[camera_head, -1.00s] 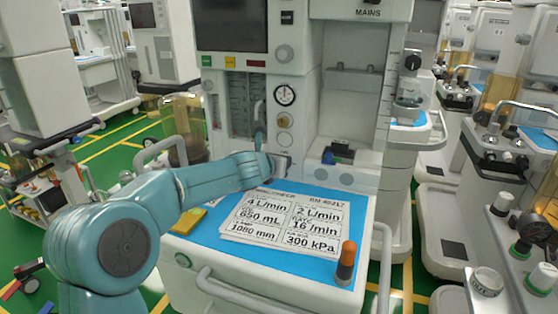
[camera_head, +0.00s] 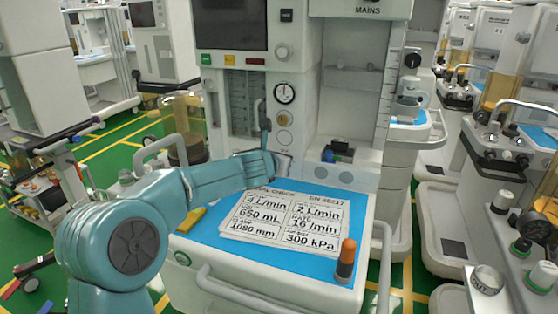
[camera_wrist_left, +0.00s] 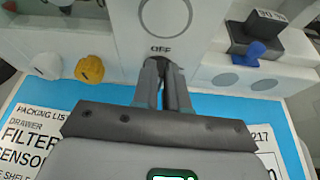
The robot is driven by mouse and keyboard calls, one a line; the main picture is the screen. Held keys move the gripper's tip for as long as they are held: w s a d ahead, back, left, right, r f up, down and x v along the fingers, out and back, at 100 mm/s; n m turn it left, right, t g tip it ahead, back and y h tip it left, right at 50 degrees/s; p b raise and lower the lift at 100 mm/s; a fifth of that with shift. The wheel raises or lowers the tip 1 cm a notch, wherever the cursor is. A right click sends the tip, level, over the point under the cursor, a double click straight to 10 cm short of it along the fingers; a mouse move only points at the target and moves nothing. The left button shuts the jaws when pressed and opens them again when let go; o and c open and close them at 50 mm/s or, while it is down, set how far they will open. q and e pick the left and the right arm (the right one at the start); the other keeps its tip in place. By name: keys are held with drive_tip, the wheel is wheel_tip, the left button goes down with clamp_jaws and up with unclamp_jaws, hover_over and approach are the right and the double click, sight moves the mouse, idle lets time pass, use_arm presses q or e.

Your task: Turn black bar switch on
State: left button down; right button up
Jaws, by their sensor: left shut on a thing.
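The "OFF" marking is on the white machine panel (camera_wrist_left: 120,25) in the left wrist view. Just below it, my left gripper (camera_wrist_left: 163,88) has its two grey fingers close together, shut on the black bar switch. The fingers hide nearly all of the switch, so its angle cannot be told. In the head view my left arm comes in from the left, and its wrist (camera_head: 258,165) is close to the machine's lower front, hiding the gripped part. My right gripper is not in view.
Below the panel is a blue worktop (camera_head: 205,228) with a printed card (camera_head: 285,220) and an orange-topped cylinder (camera_head: 347,258). White and yellow knobs (camera_wrist_left: 90,69) stand left of the fingers. A dark block with a blue lever (camera_wrist_left: 258,52) is at right.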

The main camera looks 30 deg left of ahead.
use_arm(q)
drive_tip(key=shift+w+d+f+m+y+b, duration=0.2)
drive_tip(key=shift+d+m+y+b, duration=0.25)
drive_tip(key=shift+m+y+b, duration=0.45)
drive_tip(key=m, duration=0.1)
drive_tip(key=m+y, duration=0.1)
drive_tip(key=d+m+b, duration=0.1)
drive_tip(key=shift+f+y, duration=0.3)
drive_tip(key=shift+y, duration=0.1)
drive_tip(key=m+y+b, duration=0.1)
drive_tip(key=m, duration=0.1)
drive_tip(key=f+m, duration=0.1)
drive_tip(key=shift+w+d+m+y+b, duration=0.1)
drive_tip(key=shift+d+m+y+b, duration=0.1)
drive_tip(key=shift+m+y+b, duration=0.2)
drive_tip(key=shift+d+f+m+t+y+b, duration=0.15)
drive_tip(key=shift+m+t+y+b, duration=0.4)
drive_tip(key=shift+m, duration=0.75)
drive_tip(key=shift+b, duration=0.3)
drive_tip(key=c, duration=1.2)
unclamp_jaws()
drive_tip(key=shift+o, duration=0.2)
